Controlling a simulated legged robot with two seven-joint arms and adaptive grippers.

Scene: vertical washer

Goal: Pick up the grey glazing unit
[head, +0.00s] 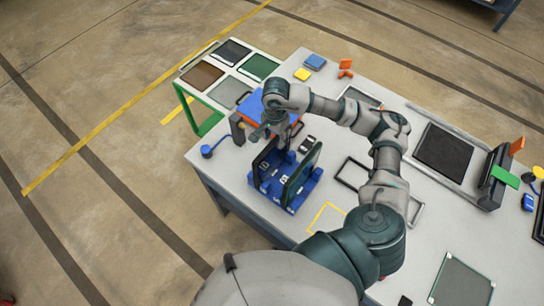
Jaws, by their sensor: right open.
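A flat grey panel (229,92), which looks like the grey glazing unit, lies in the near right section of a white divided rack (212,63) at the table's left. Another greyish panel (462,283) lies at the bottom right; I cannot tell for certain which is the task's unit. My right gripper (268,130) is open, pointing down near the blue stand (283,192), to the right of and nearer than the panel in the rack. Its fingers are small and partly merge with the things behind. My left gripper is not in view.
The blue stand holds a dark upright panel (265,160) and a green one (302,172). Black, brown and green panels share the rack. A blue and orange block (253,108) stands beside my wrist. A black frame (352,174) lies right of the stand.

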